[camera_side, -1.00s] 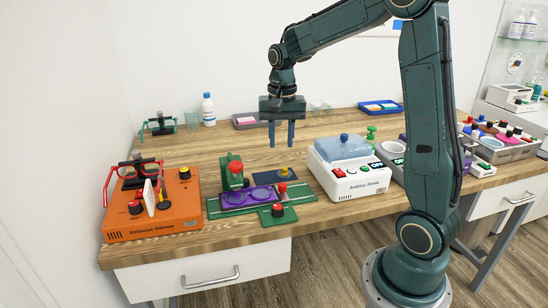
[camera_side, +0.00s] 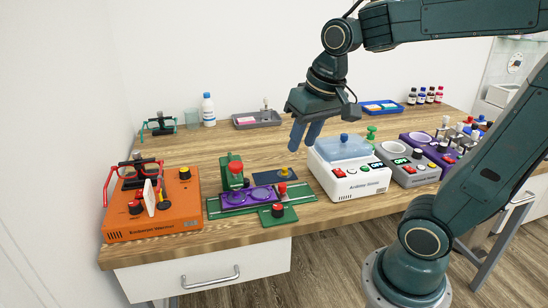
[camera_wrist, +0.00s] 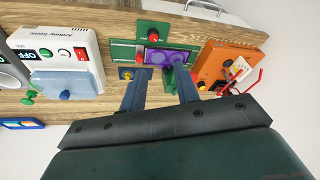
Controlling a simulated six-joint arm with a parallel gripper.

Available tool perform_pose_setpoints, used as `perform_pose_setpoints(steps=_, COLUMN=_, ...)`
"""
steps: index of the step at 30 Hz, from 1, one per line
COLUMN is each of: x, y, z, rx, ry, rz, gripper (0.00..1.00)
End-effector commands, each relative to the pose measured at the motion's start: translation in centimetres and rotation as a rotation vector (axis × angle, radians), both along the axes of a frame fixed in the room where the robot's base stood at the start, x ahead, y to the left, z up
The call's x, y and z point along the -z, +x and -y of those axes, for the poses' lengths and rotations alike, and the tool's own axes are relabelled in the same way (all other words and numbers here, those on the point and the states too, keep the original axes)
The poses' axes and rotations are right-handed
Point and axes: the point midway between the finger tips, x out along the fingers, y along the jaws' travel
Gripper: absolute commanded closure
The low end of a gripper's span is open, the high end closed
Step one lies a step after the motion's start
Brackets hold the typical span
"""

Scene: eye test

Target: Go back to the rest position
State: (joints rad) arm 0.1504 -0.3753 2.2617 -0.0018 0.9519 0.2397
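My gripper (camera_side: 303,148) is above the wooden table, behind and left of the white machine, tilted with its fingers pointing down. In the wrist view my gripper (camera_wrist: 160,80) has its two fingers well apart with nothing held between them. It touches nothing that I can see.
A white machine with a blue lid (camera_side: 342,148) stands below right. A green device with a purple lens plate (camera_side: 232,197) is at the front middle. An orange warmer (camera_side: 165,218) with red glasses (camera_side: 118,174) is at left. A grey tray (camera_side: 243,124) is at the back.

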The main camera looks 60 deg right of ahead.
Motion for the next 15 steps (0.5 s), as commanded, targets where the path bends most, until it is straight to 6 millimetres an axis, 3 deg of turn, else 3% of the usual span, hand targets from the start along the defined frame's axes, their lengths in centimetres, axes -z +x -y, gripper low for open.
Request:
perform_pose_setpoints(steps=9, x=0.0, y=-5.1, z=-2.8, rx=-0.234, ry=-0.066, rz=0.115, gripper=0.69)
perform_pose_setpoints(steps=15, x=0.4, y=-7.1, z=-3.6, rx=-0.335, ry=-0.096, rz=0.166, gripper=0.69)
